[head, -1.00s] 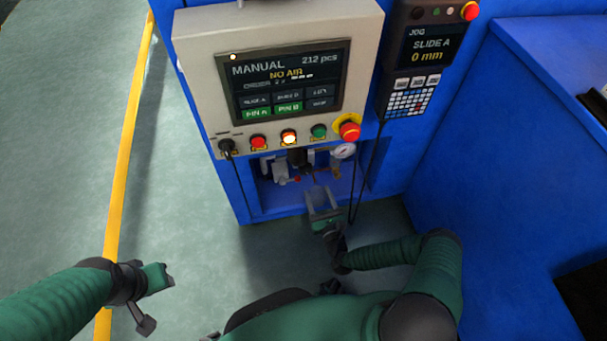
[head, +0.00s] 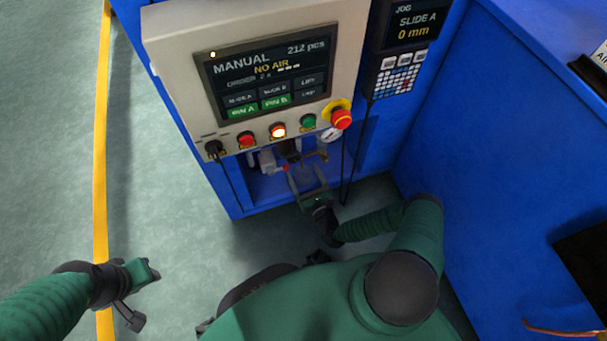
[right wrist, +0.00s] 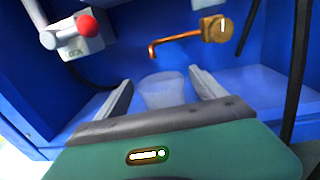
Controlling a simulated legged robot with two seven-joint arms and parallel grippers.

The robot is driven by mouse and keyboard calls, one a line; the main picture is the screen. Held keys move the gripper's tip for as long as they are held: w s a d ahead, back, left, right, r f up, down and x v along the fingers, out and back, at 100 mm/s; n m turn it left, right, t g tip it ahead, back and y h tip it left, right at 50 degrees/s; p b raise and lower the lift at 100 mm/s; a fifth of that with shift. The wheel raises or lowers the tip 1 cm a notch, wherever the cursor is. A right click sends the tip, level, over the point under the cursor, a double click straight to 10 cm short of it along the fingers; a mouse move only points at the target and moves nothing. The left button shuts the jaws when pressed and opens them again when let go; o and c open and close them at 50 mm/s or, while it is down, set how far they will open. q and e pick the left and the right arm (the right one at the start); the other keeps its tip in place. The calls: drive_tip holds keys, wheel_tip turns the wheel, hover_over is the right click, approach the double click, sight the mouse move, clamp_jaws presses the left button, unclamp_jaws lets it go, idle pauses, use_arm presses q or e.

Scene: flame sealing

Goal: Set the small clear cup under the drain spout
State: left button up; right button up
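The small clear cup (right wrist: 163,92) stands upright inside the blue recess, below and slightly right of the drain spout's downturned end. The drain spout (right wrist: 178,42) is a copper-coloured bent pipe. My right gripper (right wrist: 162,88) reaches into the recess with its fingers spread, one on each side of the cup; narrow gaps seem to show beside the cup. In the head view my right gripper (head: 306,180) is below the panel, and the cup is hard to make out there. My left gripper (head: 140,292) is far from the cup, over the floor; its finger opening is unclear.
A grey valve with a red knob (right wrist: 86,25) sits left of the spout. A dark cable (right wrist: 298,70) hangs at the right. The control panel (head: 265,75) overhangs the recess, and its screen reads "NO AIR". A blue cabinet wall (head: 480,140) stands right of my arm.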

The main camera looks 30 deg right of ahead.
drive_tip(key=shift+r, duration=0.1)
drive_tip(key=shift+s+r+p, duration=0.1)
drive_tip(key=shift+s+p, duration=0.1)
drive_tip(key=shift+p, duration=0.15)
drive_tip(key=s+a+p, duration=0.2)
drive_tip(key=s+p, duration=0.2)
drive_tip(key=s, duration=0.7)
drive_tip(key=shift+s, duration=0.25)
